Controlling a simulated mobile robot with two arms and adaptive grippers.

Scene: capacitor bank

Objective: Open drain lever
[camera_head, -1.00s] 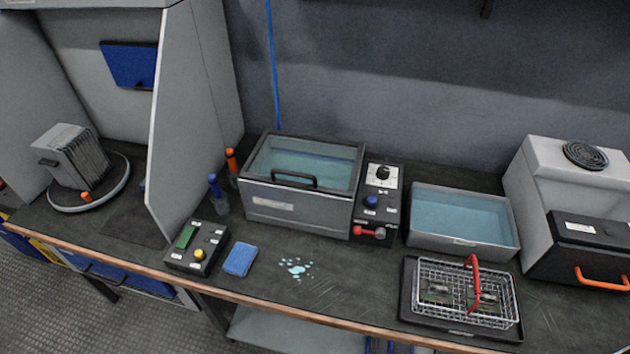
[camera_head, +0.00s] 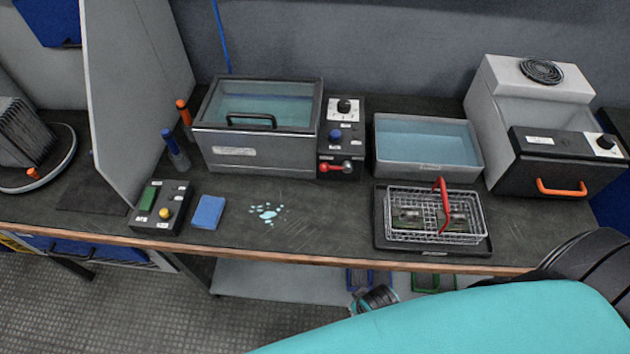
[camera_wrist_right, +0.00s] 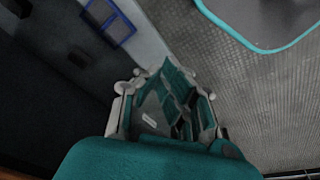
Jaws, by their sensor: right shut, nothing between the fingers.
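The red drain lever (camera_head: 336,168) sits on the front of the black control panel (camera_head: 340,140), at the right side of the lidded tank (camera_head: 262,130). The lever lies roughly level. My right arm reaches across the bottom right of the head view, but its fingertips cannot be made out there. In the right wrist view my right gripper (camera_wrist_right: 178,90) is shut and empty, with the grey floor and shelf beyond it. It is far from the lever. My left gripper is not in view.
A grey water tray (camera_head: 428,165) and a wire basket with red handle (camera_head: 436,212) stand right of the panel. A small control box (camera_head: 160,208), blue sponge (camera_head: 208,212) and puddle (camera_head: 267,212) are at left. The bench front edge (camera_head: 330,262) lies between my arm and the panel.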

